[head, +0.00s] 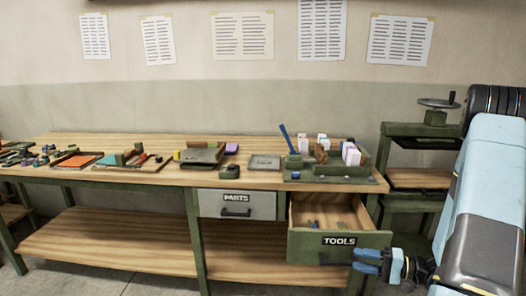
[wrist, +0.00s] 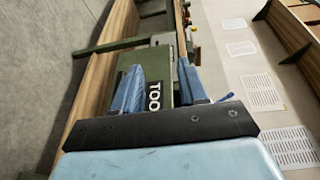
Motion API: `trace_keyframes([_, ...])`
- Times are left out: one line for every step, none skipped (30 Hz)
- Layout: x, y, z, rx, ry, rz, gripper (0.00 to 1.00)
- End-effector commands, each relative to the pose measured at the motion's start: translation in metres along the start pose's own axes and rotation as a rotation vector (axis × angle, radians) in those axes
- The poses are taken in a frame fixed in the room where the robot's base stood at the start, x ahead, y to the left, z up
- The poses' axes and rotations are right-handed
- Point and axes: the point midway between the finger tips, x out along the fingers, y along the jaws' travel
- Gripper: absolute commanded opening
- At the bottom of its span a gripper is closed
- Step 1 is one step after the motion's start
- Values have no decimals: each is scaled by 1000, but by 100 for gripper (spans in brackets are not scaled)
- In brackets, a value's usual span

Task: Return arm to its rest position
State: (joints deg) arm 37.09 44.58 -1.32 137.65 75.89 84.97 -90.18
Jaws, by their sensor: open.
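My gripper (head: 360,262) is at the lower right in the head view, beside the right end of the open TOOLS drawer's front (head: 305,245). Its two blue fingers are apart with nothing held between them. In the wrist view, the fingers of my gripper (wrist: 160,78) stand either side of the TOOLS label on the drawer front (wrist: 160,95). I cannot tell whether a finger touches the drawer. My arm (head: 485,200) comes down along the right side of the head view.
The workbench (head: 120,176) carries trays, blocks and a holder (head: 325,172) with cards. The PARTS drawer (head: 236,205) is shut. The TOOLS drawer sticks out, with small items inside. A green press-like stand (head: 420,131) is close to my arm. Papers hang on the wall.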

Motion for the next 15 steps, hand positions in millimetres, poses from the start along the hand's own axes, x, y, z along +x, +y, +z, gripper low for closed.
trace_keyframes([4,-12,4,-9,-41,23,43])
trace_keyframes([6,-18,7,-9,-66,37,43])
trace_keyframes([10,-26,11,-10,-97,56,43])
trace_keyframes([11,-32,14,-10,-120,71,43])
trace_keyframes([13,-38,18,-12,-143,88,43])
trace_keyframes([16,-45,22,-13,-172,110,43])
trace_keyframes([17,-50,26,-14,-193,128,43])
trace_keyframes([19,-55,29,-16,-214,147,43])
trace_keyframes([21,-62,34,-19,-240,172,43])
trace_keyframes([22,-67,37,-22,-260,191,43])
trace_keyframes([23,-72,41,-23,-278,211,43])
trace_keyframes([25,-78,45,-27,-301,239,43])
trace_keyframes([26,-83,49,-31,-319,260,43])
trace_keyframes([26,-88,53,-34,-334,281,43])
trace_keyframes([27,-94,57,-39,-354,311,43])
